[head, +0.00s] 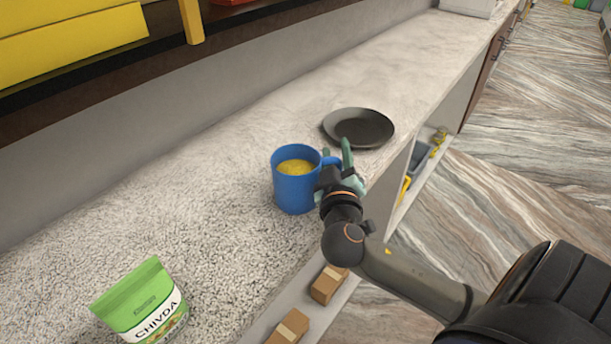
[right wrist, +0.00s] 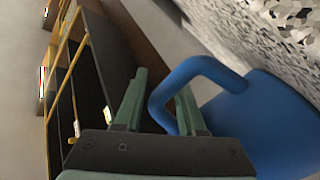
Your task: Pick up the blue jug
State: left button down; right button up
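The blue jug (head: 295,194) stands upright on the speckled counter with yellow contents inside. Its handle (head: 331,160) points right, toward my right gripper. My right gripper (head: 337,155) is at the handle, with its green fingers apart. In the right wrist view the jug's body (right wrist: 265,125) fills the lower right. There the handle loop (right wrist: 163,100) passes between the two fingers of the right gripper (right wrist: 160,90), with a small gap visible beside it. Whether either finger touches the handle is hard to tell. My left gripper is not in view.
A dark plate (head: 362,127) lies on the counter just behind the jug. A green chivda packet (head: 143,303) stands at the front left. Brown boxes (head: 328,283) sit on a shelf below the counter edge. The counter left of the jug is clear.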

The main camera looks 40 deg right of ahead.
jog(key=shift+c, duration=0.2)
grip_shut()
dwell(1.1)
